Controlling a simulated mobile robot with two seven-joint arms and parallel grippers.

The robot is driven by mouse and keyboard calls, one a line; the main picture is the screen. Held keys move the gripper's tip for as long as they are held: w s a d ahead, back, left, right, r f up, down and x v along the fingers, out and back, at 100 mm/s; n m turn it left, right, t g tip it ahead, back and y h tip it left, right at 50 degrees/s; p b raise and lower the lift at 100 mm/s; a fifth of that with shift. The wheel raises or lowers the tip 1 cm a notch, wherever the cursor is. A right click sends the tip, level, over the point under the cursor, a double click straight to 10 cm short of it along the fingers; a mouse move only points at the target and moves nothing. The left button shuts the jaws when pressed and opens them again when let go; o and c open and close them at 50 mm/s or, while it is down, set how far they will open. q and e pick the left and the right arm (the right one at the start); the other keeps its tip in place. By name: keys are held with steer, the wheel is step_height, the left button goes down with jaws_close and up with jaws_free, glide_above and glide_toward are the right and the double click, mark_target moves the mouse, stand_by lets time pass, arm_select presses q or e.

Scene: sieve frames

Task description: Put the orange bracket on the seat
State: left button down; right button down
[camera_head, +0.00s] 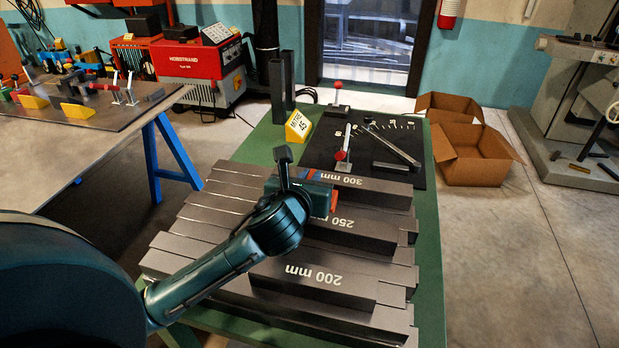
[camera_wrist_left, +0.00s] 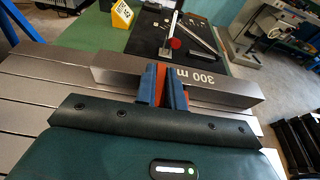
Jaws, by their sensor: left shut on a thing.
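My left gripper (camera_head: 324,190) reaches in over the grey bars on the green table. In the left wrist view its blue fingers (camera_wrist_left: 163,88) are closed around an orange piece, which I take to be the orange bracket (camera_wrist_left: 160,75); it also shows as orange at the fingers in the head view (camera_head: 333,203). Most of it is hidden by the fingers. The held piece is close to the bar marked 300 mm (camera_head: 365,185); I cannot tell whether they touch. I cannot pick out the seat with certainty. My right gripper is not in view.
A black plate (camera_head: 420,165) with an angle scale, a slanting bar and red-knobbed clamps lies beyond the bars. A yellow mitre sign (camera_head: 298,126) and dark posts (camera_head: 277,92) stand behind. Cardboard boxes (camera_head: 474,157) are on the floor at right. A second worktable (camera_head: 50,150) is at left.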

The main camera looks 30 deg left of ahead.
arm_select(q)
steer(key=c, duration=1.5)
jaws_free()
